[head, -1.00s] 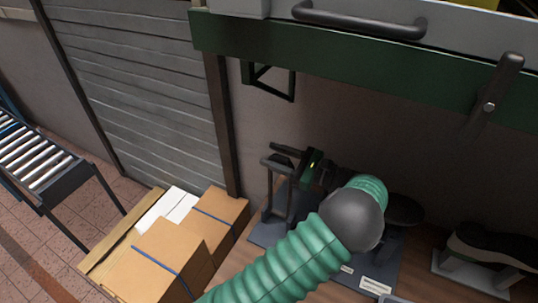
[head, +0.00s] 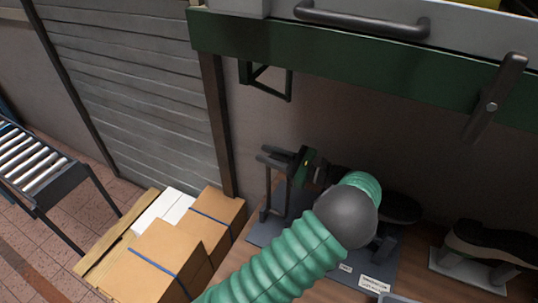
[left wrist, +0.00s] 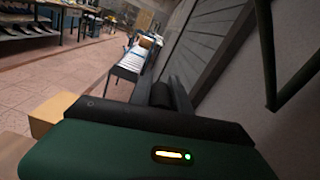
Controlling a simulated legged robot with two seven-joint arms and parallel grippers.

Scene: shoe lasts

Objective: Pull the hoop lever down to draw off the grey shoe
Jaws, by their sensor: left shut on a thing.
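A dark metal hoop lever (head: 266,192) stands upright at the left side of a grey base plate on the bench. My left gripper (head: 275,153) reaches it from the right, and its black fingers are shut at the hoop's top. In the left wrist view its dark fingers (left wrist: 168,93) point away from the green housing, and the held bar is hard to make out. A dark shoe (head: 400,208), sole up, is on the stand to the right, partly hidden by my green-sleeved arm. Its grey colour is hard to confirm. My right gripper is not in view.
Another dark shoe (head: 485,242) is on a grey stand at the right. Cardboard boxes (head: 165,255) stand at the lower left, and a roller conveyor (head: 30,155) is farther left. A green beam (head: 370,75) runs above the bench.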

